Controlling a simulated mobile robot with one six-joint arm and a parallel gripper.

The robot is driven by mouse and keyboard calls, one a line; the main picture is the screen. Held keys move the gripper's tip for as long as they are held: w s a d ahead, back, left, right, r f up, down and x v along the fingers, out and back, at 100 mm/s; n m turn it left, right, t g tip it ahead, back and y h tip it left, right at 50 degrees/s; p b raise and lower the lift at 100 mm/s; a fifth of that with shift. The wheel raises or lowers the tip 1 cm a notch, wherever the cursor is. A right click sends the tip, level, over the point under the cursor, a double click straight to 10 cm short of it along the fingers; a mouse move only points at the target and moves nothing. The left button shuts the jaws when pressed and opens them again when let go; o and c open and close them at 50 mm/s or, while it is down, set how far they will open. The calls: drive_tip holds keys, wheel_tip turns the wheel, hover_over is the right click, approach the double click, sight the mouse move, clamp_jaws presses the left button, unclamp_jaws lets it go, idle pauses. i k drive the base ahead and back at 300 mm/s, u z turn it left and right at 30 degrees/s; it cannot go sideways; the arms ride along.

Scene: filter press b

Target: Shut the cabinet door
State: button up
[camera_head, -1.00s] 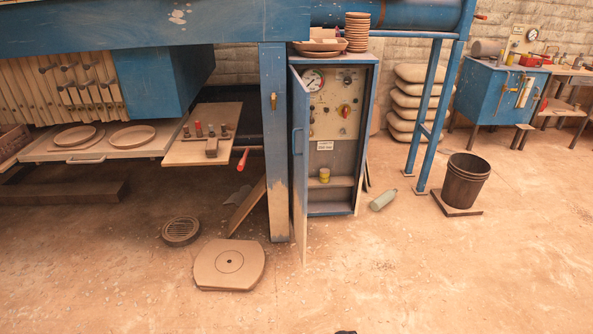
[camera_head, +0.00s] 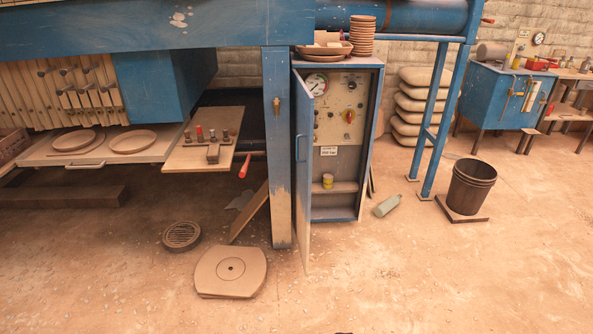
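The blue cabinet (camera_head: 373,140) stands beside a blue post, under the large blue beam. Its door (camera_head: 303,185) is hinged on the left and stands wide open, swung out toward me and seen nearly edge-on. A blue handle (camera_head: 301,148) shows on the door. My gripper is not clearly in view; only a tiny dark sliver shows at the bottom edge.
The blue post (camera_head: 278,170) stands close left of the door. A round plate (camera_head: 231,270) and a drain grate (camera_head: 182,235) lie on the floor at left. The floor before the cabinet is clear.

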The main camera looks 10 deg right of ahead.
sight(302, 101)
drive_tip(key=u, duration=0.35)
drive_tip(key=i, duration=1.55)
drive_tip(key=u, duration=0.9)
drive_tip(key=k, duration=1.3)
drive_tip(key=u, duration=0.05)
